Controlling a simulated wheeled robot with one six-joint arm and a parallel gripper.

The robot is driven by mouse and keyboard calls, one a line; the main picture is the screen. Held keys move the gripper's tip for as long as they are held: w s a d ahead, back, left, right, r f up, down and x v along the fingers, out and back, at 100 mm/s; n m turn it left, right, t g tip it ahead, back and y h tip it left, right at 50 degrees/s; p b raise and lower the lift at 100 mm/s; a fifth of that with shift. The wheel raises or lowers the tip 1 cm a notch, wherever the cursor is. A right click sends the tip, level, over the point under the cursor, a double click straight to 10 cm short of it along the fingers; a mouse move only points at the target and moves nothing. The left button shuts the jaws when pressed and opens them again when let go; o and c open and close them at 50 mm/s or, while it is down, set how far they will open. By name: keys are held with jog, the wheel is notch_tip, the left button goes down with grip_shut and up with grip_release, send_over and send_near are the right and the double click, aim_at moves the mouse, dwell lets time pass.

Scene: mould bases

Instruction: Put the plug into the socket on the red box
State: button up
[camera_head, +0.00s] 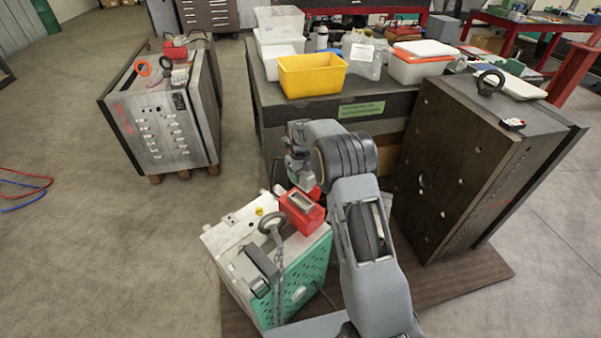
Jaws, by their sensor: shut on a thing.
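The red box (304,218) sits on top of a pale mould base with a green side, in the lower middle of the view. A grey rectangular area, which looks like its socket, shows on its top. My gripper (302,183) points down just above and behind the box, close to its far edge. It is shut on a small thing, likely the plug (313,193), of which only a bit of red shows. Most of the plug is hidden, and I cannot tell whether it touches the box.
A lifting ring (271,225) with a chain stands left of the red box. A dark mould block (445,165) stands at right. A table behind holds a yellow bin (312,76) and other containers. Another mould base (160,125) stands at left, with open floor around it.

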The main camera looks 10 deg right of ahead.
jog(key=shift+f+b, duration=2)
jog(key=shift+f, duration=1.5)
jog(key=shift+w+f+b, duration=0.1)
jog(key=shift+f+b, duration=1.1)
jog(key=shift+f, duration=0.45)
jog(key=o, duration=1.3)
jog(key=shift+a, duration=0.1)
jog(key=shift+c, duration=0.2)
jog(key=shift+d+r, duration=0.1)
jog(key=shift+d, duration=0.1)
